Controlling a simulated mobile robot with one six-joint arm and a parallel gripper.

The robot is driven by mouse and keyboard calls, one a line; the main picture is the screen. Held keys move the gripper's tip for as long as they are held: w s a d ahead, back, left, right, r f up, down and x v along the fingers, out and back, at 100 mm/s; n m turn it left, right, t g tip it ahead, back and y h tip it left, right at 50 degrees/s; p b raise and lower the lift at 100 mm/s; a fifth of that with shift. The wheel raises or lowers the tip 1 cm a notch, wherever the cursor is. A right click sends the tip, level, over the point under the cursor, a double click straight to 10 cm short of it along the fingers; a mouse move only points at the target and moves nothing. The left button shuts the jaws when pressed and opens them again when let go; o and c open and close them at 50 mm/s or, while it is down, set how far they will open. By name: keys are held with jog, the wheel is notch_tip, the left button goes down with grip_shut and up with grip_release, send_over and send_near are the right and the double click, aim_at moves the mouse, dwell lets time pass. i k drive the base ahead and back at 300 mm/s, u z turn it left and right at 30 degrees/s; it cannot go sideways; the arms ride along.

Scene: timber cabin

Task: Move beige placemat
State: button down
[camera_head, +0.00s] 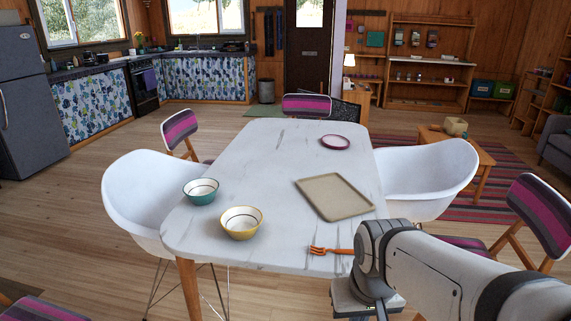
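The beige placemat (340,207) is a flat rectangle with a slightly raised-looking rim. It lies at an angle on the right half of the white marble-look table (262,165), with nothing on it. My arm reaches in from the lower right, and its rounded joint is near the table's front right corner, to the right of and in front of the placemat. I cannot make out my gripper's fingers; no part of the arm that shows touches the placemat.
A yellow bowl (241,234), a teal bowl (201,197) and a purple-rimmed plate (335,142) also stand on the table. White chairs (140,195) flank it. The table's middle is clear.

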aim_at(335, 199)
jog(key=i, duration=0.85)
